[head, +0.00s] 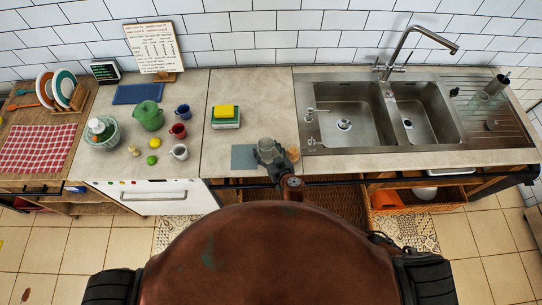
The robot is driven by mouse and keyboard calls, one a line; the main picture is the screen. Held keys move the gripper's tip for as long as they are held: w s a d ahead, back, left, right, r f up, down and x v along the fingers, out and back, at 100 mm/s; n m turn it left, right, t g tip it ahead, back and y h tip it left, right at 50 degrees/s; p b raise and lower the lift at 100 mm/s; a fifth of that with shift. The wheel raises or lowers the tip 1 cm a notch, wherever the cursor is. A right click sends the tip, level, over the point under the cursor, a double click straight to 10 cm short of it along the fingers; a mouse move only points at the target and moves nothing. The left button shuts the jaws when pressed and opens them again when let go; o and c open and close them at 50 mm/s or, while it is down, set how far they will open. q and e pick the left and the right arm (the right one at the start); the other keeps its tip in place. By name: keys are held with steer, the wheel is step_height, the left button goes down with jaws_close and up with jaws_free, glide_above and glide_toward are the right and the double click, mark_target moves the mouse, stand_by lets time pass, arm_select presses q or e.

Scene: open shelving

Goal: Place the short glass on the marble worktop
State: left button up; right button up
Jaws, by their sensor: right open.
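A short clear glass (266,144) is at the front edge region of the pale stone worktop (262,93), left of the sink. My right gripper (270,155) is open right at the glass, with its fingers close around its lower part. Whether the fingers touch the glass, and whether its base rests on the worktop, I cannot tell, because the gripper hides the base. My left gripper is not in view.
A flat grey-blue square (243,158) lies just left of the glass. The double sink (376,150) is to the right. The worktop behind the glass is clear.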

steer(key=v, duration=1.2)
steer(key=shift+w, duration=0.1)
